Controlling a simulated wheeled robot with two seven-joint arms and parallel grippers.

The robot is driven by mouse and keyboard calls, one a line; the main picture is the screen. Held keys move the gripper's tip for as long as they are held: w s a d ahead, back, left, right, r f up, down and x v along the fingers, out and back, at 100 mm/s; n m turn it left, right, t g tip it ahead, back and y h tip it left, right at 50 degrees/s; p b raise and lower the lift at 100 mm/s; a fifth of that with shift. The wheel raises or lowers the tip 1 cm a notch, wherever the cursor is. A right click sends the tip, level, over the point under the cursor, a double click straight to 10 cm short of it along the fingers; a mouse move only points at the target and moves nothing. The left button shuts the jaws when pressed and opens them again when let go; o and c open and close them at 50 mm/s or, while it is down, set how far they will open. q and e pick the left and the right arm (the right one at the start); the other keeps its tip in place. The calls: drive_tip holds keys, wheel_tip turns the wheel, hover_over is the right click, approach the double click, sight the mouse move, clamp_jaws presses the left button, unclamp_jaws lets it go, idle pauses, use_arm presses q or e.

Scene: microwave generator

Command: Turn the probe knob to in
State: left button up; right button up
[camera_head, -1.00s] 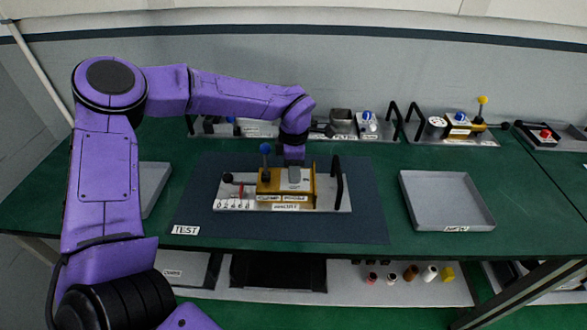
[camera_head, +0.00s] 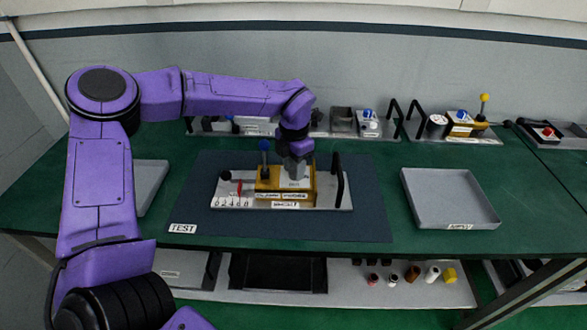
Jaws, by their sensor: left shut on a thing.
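A test unit with a gold-coloured block (camera_head: 268,185) on a grey plate (camera_head: 328,202) lies on the dark TEST mat (camera_head: 360,226). Labels on its front edge are too small to read surely. A blue-topped lever (camera_head: 265,147) stands up at the block's left. A black ball and a red pointer over a printed scale (camera_head: 232,202) sit further left. My left gripper (camera_head: 295,171) reaches down onto the right half of the block. It is shut on a small part there, which I take for the probe knob; the gripper hides it. My right gripper does not show.
A black handle (camera_head: 338,182) rises at the unit's right end, close to my gripper. An empty grey tray (camera_head: 450,199) stands at right, another (camera_head: 150,185) at left behind my arm. Several modules line the back of the green bench. Small parts lie on the shelf below.

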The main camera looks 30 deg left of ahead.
use_arm(q)
drive_tip(key=n+b, duration=0.1)
drive_tip(key=n, duration=0.1)
drive_tip(key=n+b, duration=0.2)
drive_tip(key=n, duration=0.1)
drive_tip(key=shift+f+n, duration=0.3)
drive_tip(key=shift+r+n+b, duration=0.1)
drive_tip(key=shift+n+b, duration=1.3)
drive_tip(key=shift+n, duration=0.9)
drive_tip(key=o, duration=1)
drive_tip(key=shift+o, duration=0.2)
drive_tip(key=shift+a, duration=0.15)
wheel_tip(320, 180, up, 11)
drive_tip(key=b, duration=0.1)
drive_tip(key=shift+f, duration=0.2)
